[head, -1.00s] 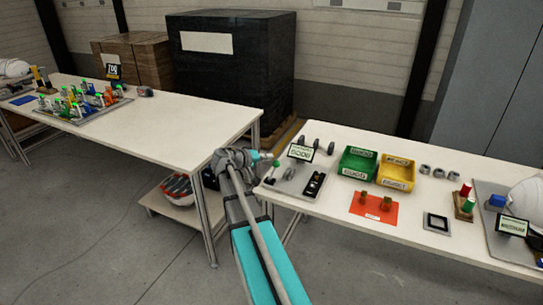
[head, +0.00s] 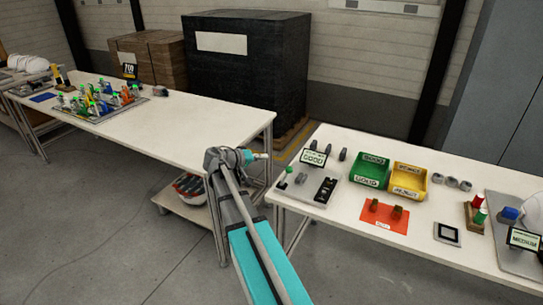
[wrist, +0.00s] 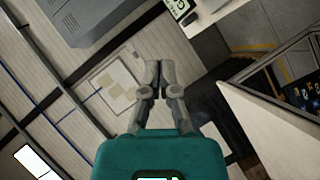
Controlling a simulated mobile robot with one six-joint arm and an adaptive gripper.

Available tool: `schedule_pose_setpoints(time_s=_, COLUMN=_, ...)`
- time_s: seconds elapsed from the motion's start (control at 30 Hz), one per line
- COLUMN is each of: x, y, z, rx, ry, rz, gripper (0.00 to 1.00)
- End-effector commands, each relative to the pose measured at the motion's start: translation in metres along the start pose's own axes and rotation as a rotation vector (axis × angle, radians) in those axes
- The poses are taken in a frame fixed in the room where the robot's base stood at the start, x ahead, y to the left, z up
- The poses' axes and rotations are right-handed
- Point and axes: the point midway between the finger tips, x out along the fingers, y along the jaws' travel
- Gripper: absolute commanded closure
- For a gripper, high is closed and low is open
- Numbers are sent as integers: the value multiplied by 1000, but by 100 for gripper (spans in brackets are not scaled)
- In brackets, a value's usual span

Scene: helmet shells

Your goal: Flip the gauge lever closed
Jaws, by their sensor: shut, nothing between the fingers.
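The gauge (head: 307,190) is a grey plate with a dark slotted block at the left end of the right-hand table. Its small lever has a green knob (head: 289,169) and stands raised at the plate's left side; its exact angle is too small to tell. A screen (head: 314,157) reading GOOD stands behind it. My gripper (head: 266,155) is off the table's left edge, left of the lever and apart from it. In the wrist view my gripper (wrist: 159,76) is shut and empty, and part of the screen (wrist: 180,8) shows at the top.
The right-hand table (head: 340,220) also holds a green bin (head: 369,170), a yellow bin (head: 408,181) and an orange mat (head: 385,220). A second table (head: 190,115) with a tray of coloured parts stands left. A floor gap separates the tables.

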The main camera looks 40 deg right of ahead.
Motion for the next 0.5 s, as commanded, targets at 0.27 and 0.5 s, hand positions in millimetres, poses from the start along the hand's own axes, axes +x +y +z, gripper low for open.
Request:
schedule_pose_setpoints(time_s=0.27, x=-42, y=0, z=-1, rx=-1, ry=1, rz=-1, gripper=100)
schedule_pose_setpoints(time_s=0.5, x=-58, y=-1, z=0, rx=0, ry=0, rz=0, gripper=100)
